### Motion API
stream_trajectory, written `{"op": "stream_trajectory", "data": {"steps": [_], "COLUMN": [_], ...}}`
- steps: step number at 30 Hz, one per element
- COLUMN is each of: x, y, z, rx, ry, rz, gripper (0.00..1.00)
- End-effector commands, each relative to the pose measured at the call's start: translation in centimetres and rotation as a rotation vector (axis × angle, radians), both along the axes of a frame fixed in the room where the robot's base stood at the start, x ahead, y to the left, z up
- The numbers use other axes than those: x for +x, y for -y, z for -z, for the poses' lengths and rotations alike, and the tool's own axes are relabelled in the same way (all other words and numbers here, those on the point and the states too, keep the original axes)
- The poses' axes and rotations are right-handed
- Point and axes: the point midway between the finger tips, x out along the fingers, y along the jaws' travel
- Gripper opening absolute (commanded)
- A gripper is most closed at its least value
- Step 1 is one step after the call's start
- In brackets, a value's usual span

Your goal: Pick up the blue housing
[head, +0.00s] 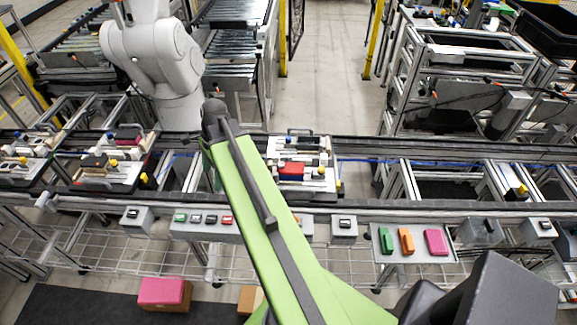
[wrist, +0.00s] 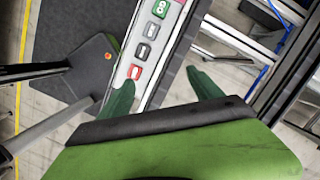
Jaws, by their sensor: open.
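My gripper (wrist: 160,80) shows in the wrist view with its two dark green fingers spread apart and nothing between them. Beyond the fingers is a light button panel (wrist: 150,52); it is not held. In the head view my green arm reaches up across the middle, and the gripper itself cannot be made out. No blue housing is clear in either view. A small blue patch shows beside a red block (head: 293,170) on the centre pallet (head: 318,185), partly near my arm; I cannot tell whether it is the housing.
A grey tray (head: 385,256) at right holds green (head: 386,241), orange (head: 406,241) and pink (head: 436,242) blocks. Another pallet with parts (head: 108,172) sits on the conveyor at left. A white robot arm (head: 155,55) stands behind the conveyor.

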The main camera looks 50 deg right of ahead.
Motion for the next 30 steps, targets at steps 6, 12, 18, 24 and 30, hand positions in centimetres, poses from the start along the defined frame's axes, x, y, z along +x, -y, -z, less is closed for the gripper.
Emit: {"op": "stream_trajectory", "data": {"steps": [6, 12, 18, 24, 30], "x": [-7.0, -15.3, -18.8, -18.8, -18.1], "y": [14.4, 23.1, 25.8, 25.8, 25.3], "z": [-5.9, -8.7, -9.3, -8.5, -4.8], "rx": [0.046, 0.049, 0.047, 0.047, 0.046], "ry": [0.007, 0.016, 0.018, 0.018, 0.018], "rz": [0.371, 0.582, 0.658, 0.658, 0.657], "gripper": [0.75, 0.75, 0.75, 0.75, 0.75]}}
